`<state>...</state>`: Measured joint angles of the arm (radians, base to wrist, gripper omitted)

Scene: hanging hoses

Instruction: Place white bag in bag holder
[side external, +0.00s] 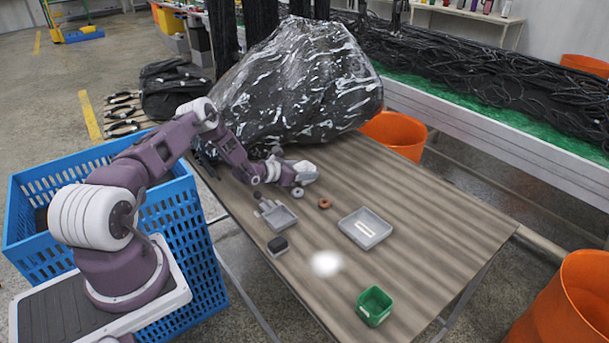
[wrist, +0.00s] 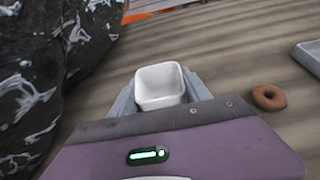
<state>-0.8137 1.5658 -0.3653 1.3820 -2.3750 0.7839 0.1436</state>
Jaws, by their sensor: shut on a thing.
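My gripper (side external: 287,174) is over the back part of the table, in front of the large dark plastic-wrapped bundle. In the wrist view, its two grey fingers (wrist: 160,92) are shut on a small white square container (wrist: 160,74) with an open top. It is the only thing in view that could be the white bag, and it looks stiff. In the side view, the white container (side external: 306,171) shows at the gripper's tip. I cannot tell whether it touches the table.
A brown ring (side external: 325,203) lies just in front of my gripper. A dark block (side external: 278,245), a green box (side external: 374,305) and a blurred white patch (side external: 326,263) are on the table. The plastic-wrapped bundle (side external: 305,85) blocks the back. The table's right side is clear.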

